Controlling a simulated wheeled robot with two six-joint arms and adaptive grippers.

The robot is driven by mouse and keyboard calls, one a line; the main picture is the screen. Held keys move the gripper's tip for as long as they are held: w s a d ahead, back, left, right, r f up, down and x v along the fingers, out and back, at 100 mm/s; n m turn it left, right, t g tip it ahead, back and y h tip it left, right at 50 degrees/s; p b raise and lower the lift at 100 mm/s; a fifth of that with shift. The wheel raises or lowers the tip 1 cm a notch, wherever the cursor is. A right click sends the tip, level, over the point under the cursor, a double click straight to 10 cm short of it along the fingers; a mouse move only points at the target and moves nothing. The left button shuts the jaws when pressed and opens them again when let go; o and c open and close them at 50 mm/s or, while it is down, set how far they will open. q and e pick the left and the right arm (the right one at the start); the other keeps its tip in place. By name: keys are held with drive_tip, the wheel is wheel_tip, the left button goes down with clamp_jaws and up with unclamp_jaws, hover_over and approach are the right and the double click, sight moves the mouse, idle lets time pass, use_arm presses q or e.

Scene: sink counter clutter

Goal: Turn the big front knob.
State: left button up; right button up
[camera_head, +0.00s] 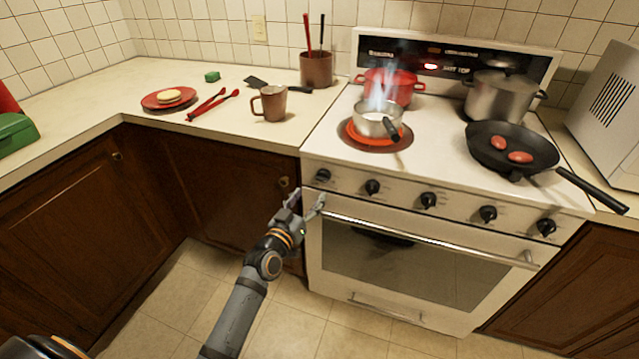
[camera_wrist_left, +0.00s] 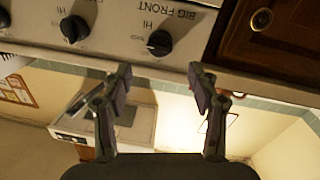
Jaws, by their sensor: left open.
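The big front knob is the black leftmost knob (camera_head: 323,175) on the stove's front panel. In the left wrist view the same knob (camera_wrist_left: 159,42) sits beside the printed words "BIG FRONT". My left gripper (camera_head: 308,200) is open and empty, just below the knob in the head view, near the left end of the oven handle. In the left wrist view its two fingertips (camera_wrist_left: 160,78) are spread apart, with the knob lined up between them and a gap short of it. Nothing is between the fingers. My right gripper is not in view.
Several more knobs line the panel to the right, such as the second knob (camera_head: 372,187). The oven handle (camera_head: 430,240) runs below. A saucepan (camera_head: 377,122) with bluish flames or vapour above it sits on a glowing burner. A cabinet (camera_head: 235,170) adjoins the stove's left side.

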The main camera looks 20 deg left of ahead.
sight(321, 180)
use_arm(q)
drive_tip(key=w, duration=0.7)
drive_tip(key=shift+w+d+f, duration=0.1)
drive_tip(key=shift+w+d, duration=0.3)
drive_tip(key=shift+c, duration=0.3)
drive_tip(key=c, duration=1.1)
